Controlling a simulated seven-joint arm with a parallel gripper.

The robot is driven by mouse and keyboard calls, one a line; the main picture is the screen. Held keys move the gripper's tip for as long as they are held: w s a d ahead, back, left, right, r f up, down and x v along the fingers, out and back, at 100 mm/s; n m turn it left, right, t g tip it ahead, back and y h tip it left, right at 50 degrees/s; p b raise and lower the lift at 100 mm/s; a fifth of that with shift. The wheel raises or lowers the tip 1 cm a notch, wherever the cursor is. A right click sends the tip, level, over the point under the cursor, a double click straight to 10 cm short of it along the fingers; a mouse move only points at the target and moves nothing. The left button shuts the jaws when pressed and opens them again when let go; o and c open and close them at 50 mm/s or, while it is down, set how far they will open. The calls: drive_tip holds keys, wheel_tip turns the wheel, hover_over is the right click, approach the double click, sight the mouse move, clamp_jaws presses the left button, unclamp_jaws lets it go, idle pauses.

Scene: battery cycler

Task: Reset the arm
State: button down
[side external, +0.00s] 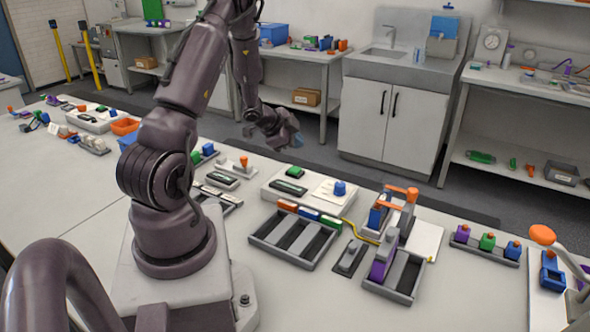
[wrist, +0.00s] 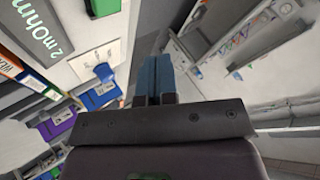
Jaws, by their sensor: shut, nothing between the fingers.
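My gripper (side external: 296,140) is raised above the back edge of the bench in the side external view, apart from everything on the bench. In the wrist view its blue fingers (wrist: 153,78) are together, with nothing between them. My arm reaches up from its base at the left of the bench and bends down toward the gripper. Below the gripper is a white cycler unit (side external: 318,207) with a green block (side external: 295,172) and a blue knob (side external: 340,188); the blue knob also shows in the wrist view (wrist: 104,72).
A grey tray (side external: 262,238) with slots stands in front of the cycler unit. To its right are a fixture with orange levers (side external: 395,207) and a purple-handled device (side external: 383,262). A rack of coloured blocks (side external: 485,245) lies further right. A sink cabinet (side external: 385,125) stands behind, across the aisle.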

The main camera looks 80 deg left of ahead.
idle(0.4)
drive_tip(key=shift+s+a+f, duration=0.15)
drive_tip(key=shift+s+f, duration=0.05)
drive_tip(key=shift+s, duration=0.05)
drive_tip(key=s+g, duration=0.1)
drive_tip(key=s+f+n, duration=0.1)
drive_tip(key=s+n+g+y, duration=0.1)
drive_tip(key=shift+a+f+g, duration=0.3)
drive_tip(key=shift+a, duration=0.1)
drive_tip(key=s+d+r+n+h, duration=0.1)
drive_tip(key=d+r, duration=0.7)
drive_tip(key=d, duration=0.4)
drive_tip(key=s+d+r+n+h, duration=0.1)
drive_tip(key=s+d+r, duration=0.1)
drive_tip(key=d+r, duration=0.6)
drive_tip(key=s+d+r+h, duration=0.2)
drive_tip(key=d+r, duration=0.6)
drive_tip(key=d, duration=0.9)
drive_tip(key=shift+s+r+n, duration=0.15)
drive_tip(key=shift+r+n, duration=0.15)
drive_tip(key=shift+n, duration=0.1)
